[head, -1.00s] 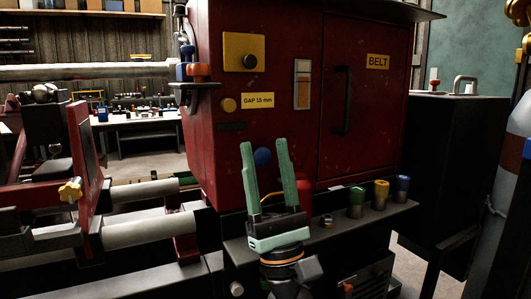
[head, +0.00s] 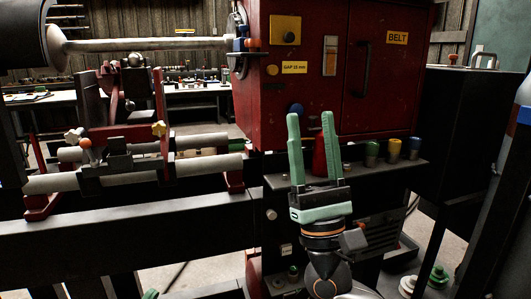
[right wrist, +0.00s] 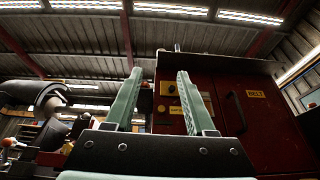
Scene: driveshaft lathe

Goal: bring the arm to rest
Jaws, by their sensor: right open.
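My right gripper (head: 311,118) points upward in front of the red machine cabinet (head: 300,80), with its two green fingers apart and nothing between them. In the right wrist view the open fingers (right wrist: 156,92) point up toward the roof, with the cabinet (right wrist: 255,115) behind and to the right. A red object shows behind the fingers in the head view. My left gripper is not in view.
A dark ledge (head: 400,170) with green, yellow and blue cups runs along the cabinet front. At left are the lathe rails (head: 210,165) and a long horizontal shaft (head: 150,44). A black cabinet (head: 460,125) stands at right.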

